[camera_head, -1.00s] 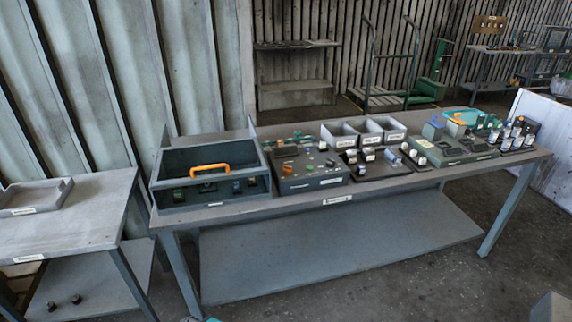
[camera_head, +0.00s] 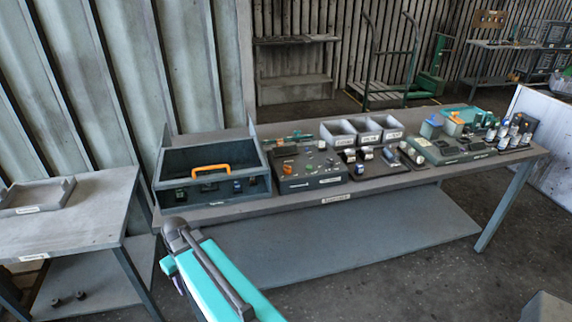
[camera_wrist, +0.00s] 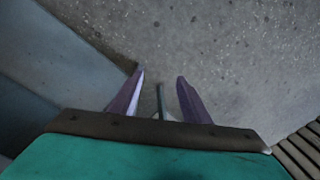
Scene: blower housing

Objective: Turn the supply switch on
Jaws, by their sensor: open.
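A dark control box (camera_head: 312,184) with small green, orange and grey knobs stands on the long workbench, at its middle left. The supply switch cannot be made out for sure among the small parts in the head view. My gripper (camera_wrist: 161,76) is open and empty in the wrist view, with its two purple fingers apart above bare grey floor. In the head view my teal arm rises at the bottom, in front of the bench and left of the control box. The gripper's fingers are mostly hidden there.
A dark bin with an orange handle (camera_head: 211,170) stands left of the control box. Grey trays (camera_head: 338,133) and small bottles (camera_head: 516,129) stand to the right. A lower side table (camera_head: 80,220) is at far left. Floor in front of the bench is open.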

